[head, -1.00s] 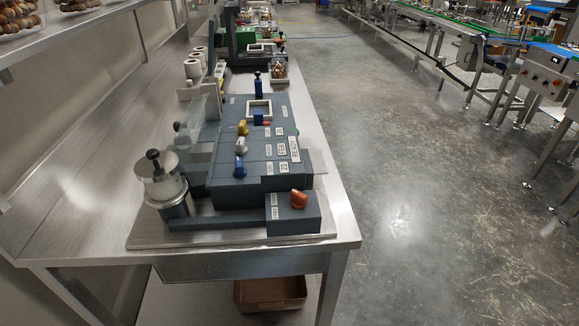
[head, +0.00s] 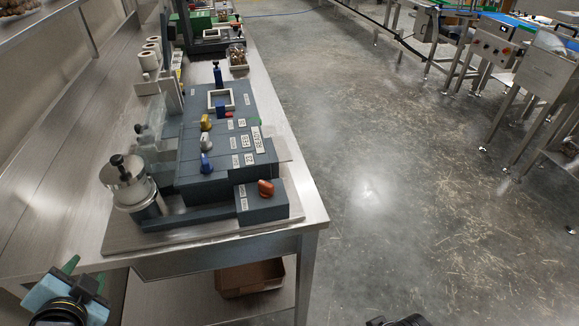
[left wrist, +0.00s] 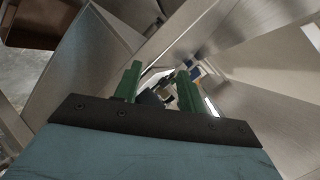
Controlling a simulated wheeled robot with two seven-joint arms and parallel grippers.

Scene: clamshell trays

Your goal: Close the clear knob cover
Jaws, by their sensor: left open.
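The clear knob cover (head: 150,132) is a faint see-through panel at the left side of the grey machine (head: 215,160) in the head view. It appears raised and open, clear of the yellow knob (head: 206,122), white knob (head: 206,140) and blue knob (head: 206,163). My left gripper (head: 84,275) is at the lower left, in front of the bench edge and apart from the cover. Its green fingers are open and empty; they also show in the left wrist view (left wrist: 158,85).
A round clear-walled pot with a black-knobbed metal lid (head: 125,175) stands at the machine's front left, near the cover. An orange knob (head: 266,187) sits on the front right box. White rolls (head: 150,60) stand behind. Open floor lies right of the bench (head: 300,222).

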